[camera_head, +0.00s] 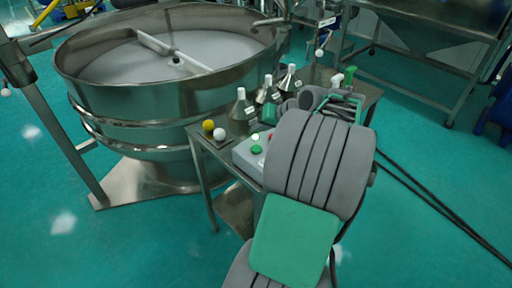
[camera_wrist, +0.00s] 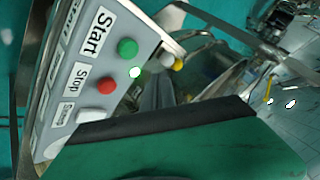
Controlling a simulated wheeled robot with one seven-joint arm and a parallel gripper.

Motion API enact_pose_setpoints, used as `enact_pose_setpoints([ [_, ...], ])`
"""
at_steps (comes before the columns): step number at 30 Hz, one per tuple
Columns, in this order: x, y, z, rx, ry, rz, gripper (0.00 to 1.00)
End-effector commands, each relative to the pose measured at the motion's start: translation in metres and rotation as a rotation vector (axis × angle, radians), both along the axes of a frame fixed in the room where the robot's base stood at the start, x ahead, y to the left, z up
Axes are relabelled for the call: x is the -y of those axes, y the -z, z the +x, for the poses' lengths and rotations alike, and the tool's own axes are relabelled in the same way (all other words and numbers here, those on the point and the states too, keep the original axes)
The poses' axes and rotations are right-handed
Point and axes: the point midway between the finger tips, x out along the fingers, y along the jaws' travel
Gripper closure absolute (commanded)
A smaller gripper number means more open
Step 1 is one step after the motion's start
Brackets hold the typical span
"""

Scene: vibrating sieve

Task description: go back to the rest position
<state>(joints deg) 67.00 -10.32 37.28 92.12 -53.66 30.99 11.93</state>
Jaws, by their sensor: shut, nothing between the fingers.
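In the head view my grey and green arm covers the lower middle of the picture and hides most of my gripper. In the wrist view a green and black part of my gripper (camera_wrist: 165,122) spans the bottom. It is shut and empty; its fingertips are not clearly seen. Close beside it is the control box (camera_wrist: 68,72), tilted in this view, with a green Start button (camera_wrist: 127,47), a red Stop button (camera_wrist: 107,86) and a white button (camera_wrist: 91,115). The box (camera_head: 245,158) also shows in the head view, partly behind my arm.
A steel side table (camera_head: 205,148) carries the box, several small metal flasks (camera_head: 241,109), a yellow ball (camera_head: 208,125) and a white ball (camera_head: 219,134). The large round sieve (camera_head: 130,104) stands to the left. Dark cables (camera_head: 440,207) lie on the right floor.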

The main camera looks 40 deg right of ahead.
Motion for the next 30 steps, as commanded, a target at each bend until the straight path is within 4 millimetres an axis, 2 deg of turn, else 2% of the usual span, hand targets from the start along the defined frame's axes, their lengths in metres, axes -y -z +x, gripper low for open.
enact_pose_setpoints([
  [8, 0.000, 0.000, 0.000, 0.000, -0.001, -0.001, 1.00],
  [11, -0.017, -0.003, 0.008, -0.021, -0.029, -0.018, 1.00],
  [14, -0.067, -0.008, 0.023, -0.084, -0.111, -0.074, 1.00],
  [17, -0.140, -0.012, 0.027, -0.171, -0.221, -0.164, 1.00],
  [18, -0.169, -0.014, 0.022, -0.204, -0.264, -0.203, 1.00],
  [20, -0.210, -0.015, 0.009, -0.245, -0.327, -0.262, 1.00],
  [22, -0.250, -0.015, -0.013, -0.285, -0.396, -0.325, 1.00],
  [25, -0.288, -0.012, -0.048, -0.325, -0.469, -0.399, 1.00],
  [27, -0.302, -0.008, -0.068, -0.342, -0.504, -0.434, 1.00],
  [30, -0.312, -0.004, -0.083, -0.357, -0.529, -0.458, 1.00],
])
